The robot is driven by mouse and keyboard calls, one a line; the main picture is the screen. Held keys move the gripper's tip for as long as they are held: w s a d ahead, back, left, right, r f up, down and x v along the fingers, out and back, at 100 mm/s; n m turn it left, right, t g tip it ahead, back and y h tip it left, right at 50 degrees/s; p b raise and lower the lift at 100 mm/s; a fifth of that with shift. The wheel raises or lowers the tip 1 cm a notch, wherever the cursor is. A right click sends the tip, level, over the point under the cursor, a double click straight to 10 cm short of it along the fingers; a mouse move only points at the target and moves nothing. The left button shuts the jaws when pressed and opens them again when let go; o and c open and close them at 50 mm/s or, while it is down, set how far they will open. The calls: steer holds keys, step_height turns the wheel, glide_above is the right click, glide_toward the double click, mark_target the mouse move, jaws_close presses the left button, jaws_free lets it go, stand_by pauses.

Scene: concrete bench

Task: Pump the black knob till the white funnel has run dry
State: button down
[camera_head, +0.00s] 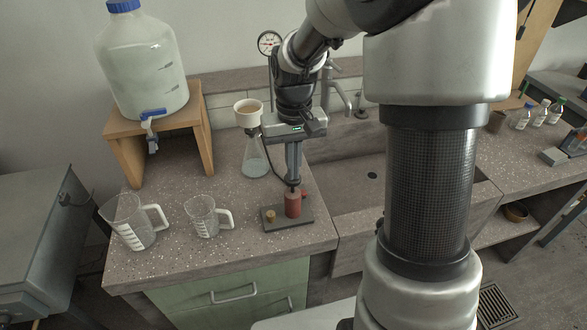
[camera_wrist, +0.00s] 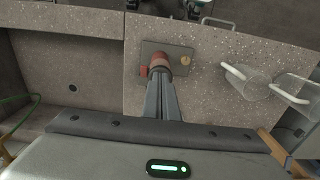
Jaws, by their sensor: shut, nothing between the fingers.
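The white funnel (camera_head: 248,112) sits on a clear flask (camera_head: 256,160) on the bench and shows tan contents inside its rim. A red pump body (camera_head: 293,206) stands upright on a dark plate (camera_head: 273,222) to the right of and nearer than the flask; it also shows in the wrist view (camera_wrist: 159,63). My gripper (camera_head: 293,180) points straight down over the pump, shut and empty, its fingertips at the pump's top. In the wrist view, my shut fingers (camera_wrist: 160,80) reach to the pump. The black knob is mostly hidden at the fingertips; I cannot tell whether they touch it.
Two clear measuring jugs (camera_head: 134,222) (camera_head: 203,217) stand at the left front of the bench. A large carboy (camera_head: 141,65) with a blue tap sits on a wooden stand (camera_head: 207,130). A gauge (camera_head: 268,43) stands behind. A sink basin (camera_head: 350,200) lies to the right.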

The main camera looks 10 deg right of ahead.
step_height(320, 180, up, 11)
steer(key=shift+r+p, duration=0.2)
steer(key=shift+p, duration=0.2)
steer(key=shift+d, duration=0.1)
stand_by(0.8)
